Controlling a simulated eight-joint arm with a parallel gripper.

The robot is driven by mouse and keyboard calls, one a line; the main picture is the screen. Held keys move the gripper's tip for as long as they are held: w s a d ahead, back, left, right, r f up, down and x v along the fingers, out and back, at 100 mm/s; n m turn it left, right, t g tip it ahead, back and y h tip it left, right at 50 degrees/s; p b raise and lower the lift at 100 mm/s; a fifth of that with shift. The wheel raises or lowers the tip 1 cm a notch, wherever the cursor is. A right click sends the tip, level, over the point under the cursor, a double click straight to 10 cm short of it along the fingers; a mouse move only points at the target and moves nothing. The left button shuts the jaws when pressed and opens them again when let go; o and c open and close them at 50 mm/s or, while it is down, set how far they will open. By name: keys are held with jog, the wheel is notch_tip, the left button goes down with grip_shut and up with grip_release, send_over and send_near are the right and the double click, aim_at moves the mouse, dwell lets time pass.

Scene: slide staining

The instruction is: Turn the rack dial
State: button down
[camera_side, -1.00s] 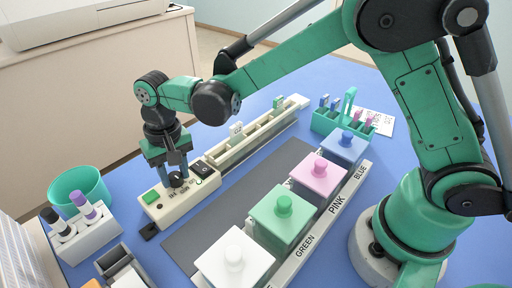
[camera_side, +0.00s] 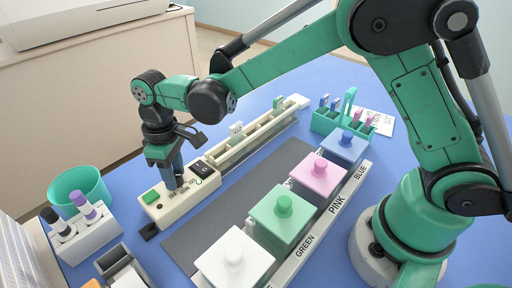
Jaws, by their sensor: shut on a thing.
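The rack's cream control box (camera_side: 160,212) stands at the left end of the long slide rack (camera_side: 250,138). It carries a green button (camera_side: 151,197), a black rocker switch (camera_side: 202,169) and printed marks around the dial. My gripper (camera_side: 176,184) points straight down over the middle of the box, between the button and the switch. Its fingers are shut on the dial, which they almost wholly hide from this side. The dial's pointer cannot be made out.
Lidded white (camera_side: 234,260), green (camera_side: 282,217), pink (camera_side: 317,178) and blue (camera_side: 343,147) jars stand in a labelled row at the right. A teal bowl (camera_side: 68,184) and a marker holder (camera_side: 90,236) stand to the left. A green slide carrier (camera_side: 325,122) is at the back. The dark grey mat is clear.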

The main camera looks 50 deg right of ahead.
aim_at(175, 173)
jog(key=shift+n, duration=0.6)
jog(key=c, duration=0.5)
grip_release()
jog(key=shift+w+d+r, duration=0.1)
jog(key=shift+w+r, duration=0.05)
jog(key=shift+r, duration=2.7)
jog(key=shift+d+r, duration=0.25)
jog(key=shift+d, duration=0.05)
jog(key=s+d+r+m+t, duration=0.3)
jog(key=s+d+m+t, duration=0.4)
jog(key=s+d, duration=0.4)
jog(key=d+m, duration=0.1)
jog(key=d, duration=0.2)
jog(key=shift+d+t, duration=0.3)
jog(key=shift+d, duration=0.1)
